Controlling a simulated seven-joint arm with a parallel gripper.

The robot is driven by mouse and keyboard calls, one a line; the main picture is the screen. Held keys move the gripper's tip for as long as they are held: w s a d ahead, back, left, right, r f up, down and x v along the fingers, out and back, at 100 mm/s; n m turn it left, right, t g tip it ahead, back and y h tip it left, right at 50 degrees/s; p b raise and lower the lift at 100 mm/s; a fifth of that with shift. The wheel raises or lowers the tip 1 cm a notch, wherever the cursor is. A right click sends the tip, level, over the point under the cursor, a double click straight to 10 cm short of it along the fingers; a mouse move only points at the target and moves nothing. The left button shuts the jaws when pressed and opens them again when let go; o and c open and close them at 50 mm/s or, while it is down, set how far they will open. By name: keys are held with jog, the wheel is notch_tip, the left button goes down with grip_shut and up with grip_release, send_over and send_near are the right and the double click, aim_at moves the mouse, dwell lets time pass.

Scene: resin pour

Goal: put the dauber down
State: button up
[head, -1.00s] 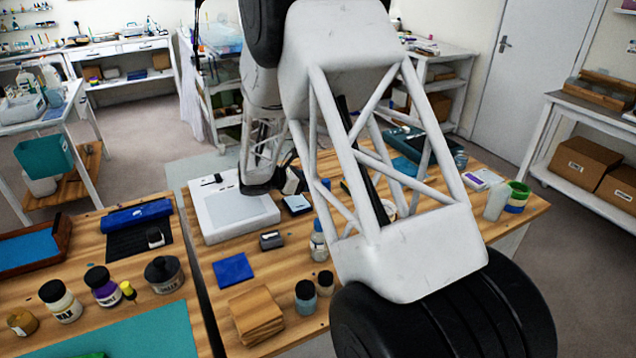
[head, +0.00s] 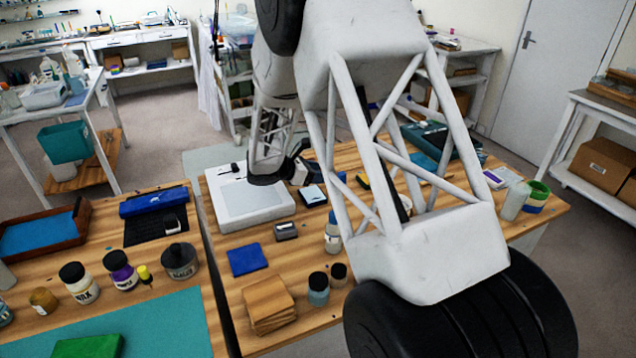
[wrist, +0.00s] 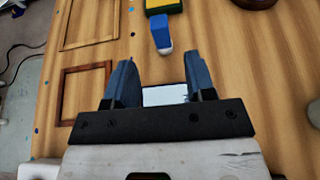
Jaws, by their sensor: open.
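My gripper (wrist: 160,60) is open in the wrist view, its two blue-grey fingers apart above the wooden table (wrist: 225,40). A blue piece with a white end (wrist: 161,34) lies just beyond the fingertips; it may be the dauber, but I cannot tell for sure. A yellow and green block (wrist: 163,5) lies directly beyond it. A small pale panel with a dark edge (wrist: 165,94) shows between the finger bases. Nothing is visibly gripped.
Two wooden frames (wrist: 84,92) lie left of my gripper in the wrist view.

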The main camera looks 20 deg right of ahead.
jog(key=s+a+r+m+y, duration=0.35)
jog(key=s+r, duration=0.25)
jog(key=s, duration=0.4)
jog(key=s+a+r+m+y, duration=0.35)
jog(key=s+r+m, duration=0.2)
jog(key=s, duration=0.55)
jog(key=s+a+r+m+y, duration=0.2)
jog(key=s+a+r+m, duration=0.3)
jog(key=s, duration=0.5)
jog(key=s+a+r+m+t+y, duration=0.1)
jog(key=s+a+m+y, duration=0.1)
jog(key=s, duration=0.4)
jog(key=s+a+r+m+t+y, duration=0.1)
jog(key=s+a+m+y, duration=0.1)
jog(key=s, duration=0.4)
jog(key=shift+s+a+r+t, duration=0.2)
jog(key=shift+a+t, duration=0.1)
jog(key=shift+a, duration=0.45)
